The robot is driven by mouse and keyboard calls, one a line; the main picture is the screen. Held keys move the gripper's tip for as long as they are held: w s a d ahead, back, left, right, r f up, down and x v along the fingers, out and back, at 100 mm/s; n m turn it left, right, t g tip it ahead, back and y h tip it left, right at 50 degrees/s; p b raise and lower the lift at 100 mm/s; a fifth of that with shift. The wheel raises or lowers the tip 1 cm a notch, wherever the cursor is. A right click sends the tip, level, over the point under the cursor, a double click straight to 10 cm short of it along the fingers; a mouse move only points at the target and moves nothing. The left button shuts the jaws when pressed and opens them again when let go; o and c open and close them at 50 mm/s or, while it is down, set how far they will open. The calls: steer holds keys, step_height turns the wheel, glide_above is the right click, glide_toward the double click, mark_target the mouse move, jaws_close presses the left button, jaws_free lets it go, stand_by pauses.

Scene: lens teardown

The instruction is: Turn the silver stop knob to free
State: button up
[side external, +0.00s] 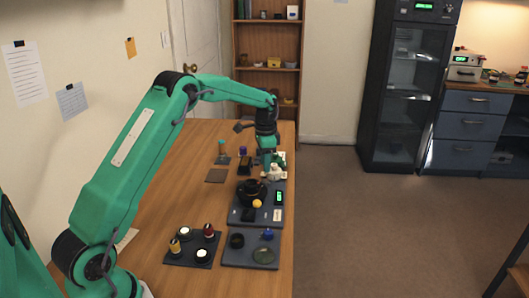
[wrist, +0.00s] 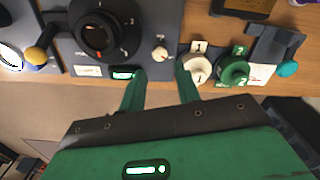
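A small pale silver knob (wrist: 160,53) sits at the end of a dark grey panel (wrist: 143,42) in the wrist view, and I take it to be the stop knob. My gripper (wrist: 160,68) is open and empty. Its two green fingertips lie to the left and right of the knob in the picture, apart from it. I cannot tell their height above it. In the side external view my gripper (side external: 267,162) points down at the far end of the panel (side external: 238,216). I cannot make out the silver knob there.
A black dial (wrist: 100,33), an orange-yellow knob (wrist: 38,55) and a lit display (wrist: 124,74) are on the panel. A white part (wrist: 197,68) marked 1 stands close by my right fingertip, with a green part (wrist: 234,70) marked 2 beyond it. The table edge is near.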

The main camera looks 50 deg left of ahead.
mark_target(265, 180)
steer(key=shift+f, duration=3.5)
jaws_close()
